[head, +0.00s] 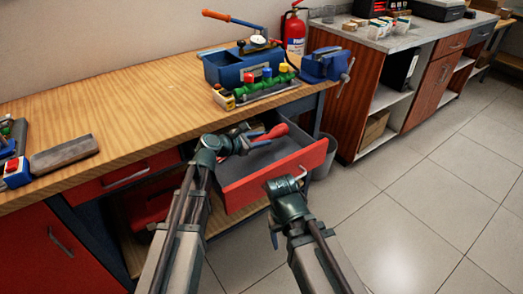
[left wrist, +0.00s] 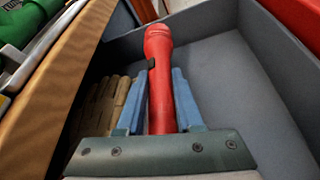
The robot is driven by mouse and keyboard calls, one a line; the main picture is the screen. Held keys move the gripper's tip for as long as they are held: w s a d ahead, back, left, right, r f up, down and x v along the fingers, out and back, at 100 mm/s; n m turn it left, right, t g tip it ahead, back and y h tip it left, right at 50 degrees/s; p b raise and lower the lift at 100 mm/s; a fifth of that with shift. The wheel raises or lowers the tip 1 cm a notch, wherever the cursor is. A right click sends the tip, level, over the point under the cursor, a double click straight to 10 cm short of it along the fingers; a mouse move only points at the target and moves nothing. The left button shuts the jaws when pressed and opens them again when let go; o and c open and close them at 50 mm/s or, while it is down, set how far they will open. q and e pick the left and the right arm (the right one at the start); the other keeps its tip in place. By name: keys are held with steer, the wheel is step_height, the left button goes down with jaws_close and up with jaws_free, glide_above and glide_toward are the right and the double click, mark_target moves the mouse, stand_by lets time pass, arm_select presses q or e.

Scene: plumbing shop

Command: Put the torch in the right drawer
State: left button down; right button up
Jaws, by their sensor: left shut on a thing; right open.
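The right drawer (head: 318,157) is pulled open below the wooden workbench, with a red front and a grey inside; its grey wall also shows in the left wrist view (left wrist: 275,75). My left gripper (head: 256,137) is over the drawer, with its blue fingers (left wrist: 160,98) shut on the red torch (left wrist: 160,60). The torch's red head (head: 273,132) shows past the fingers in the head view. I cannot tell whether the torch touches the drawer floor. My right gripper (head: 288,183) is open and empty at the outside of the drawer front, close to its handle.
A brown glove (left wrist: 103,105) lies at the left in the drawer. The bench edge (left wrist: 60,70) is close on the left. A blue toolbox (head: 225,68), a green manifold (head: 262,85) and a blue vise (head: 322,65) stand on the bench above. The tiled floor at right is clear.

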mark_target(262, 153)
arm_select(q)
steer(key=shift+f+b, duration=1.6)
steer(key=shift+f, duration=0.2)
steer(key=shift+f, duration=0.25)
steer(key=c, duration=0.6)
jaws_free()
steer(key=shift+r, duration=0.1)
steer(key=shift+o, duration=0.2)
steer(key=shift+s+a+r, duration=0.15)
steer(key=shift+s+r, duration=0.05)
steer(key=shift+r, duration=0.1)
steer(key=p+v, duration=0.2)
steer(key=v, duration=0.5)
steer(key=shift+p, duration=0.4)
